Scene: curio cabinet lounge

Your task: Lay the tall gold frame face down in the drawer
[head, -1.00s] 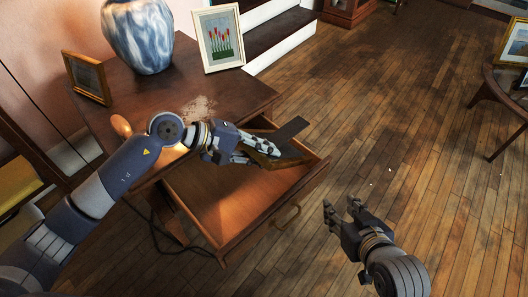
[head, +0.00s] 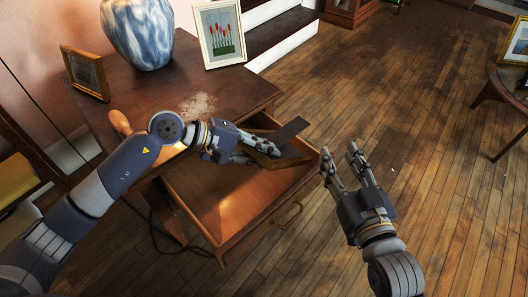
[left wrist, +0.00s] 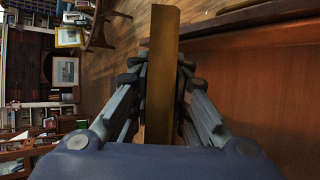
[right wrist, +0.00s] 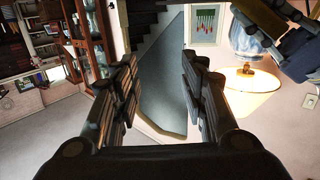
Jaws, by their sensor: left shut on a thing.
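My left gripper (head: 262,151) is shut on the gold frame (head: 275,160) and holds it over the right part of the open drawer (head: 225,197). The frame is seen nearly edge-on, with a dark flap (head: 292,129) sticking up from it. In the left wrist view the frame's gold edge (left wrist: 162,75) stands between the fingers. I cannot tell whether the frame touches the drawer. The drawer floor that shows is bare. My right gripper (head: 339,160) is open and empty, just right of the drawer front; its spread fingers also show in the right wrist view (right wrist: 155,90).
The cabinet top (head: 150,108) holds a blue and white vase (head: 140,32), a small wooden frame (head: 86,73) and a white-framed flower picture (head: 219,34). A round table (head: 497,88) with a frame stands at right. The floor between is clear.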

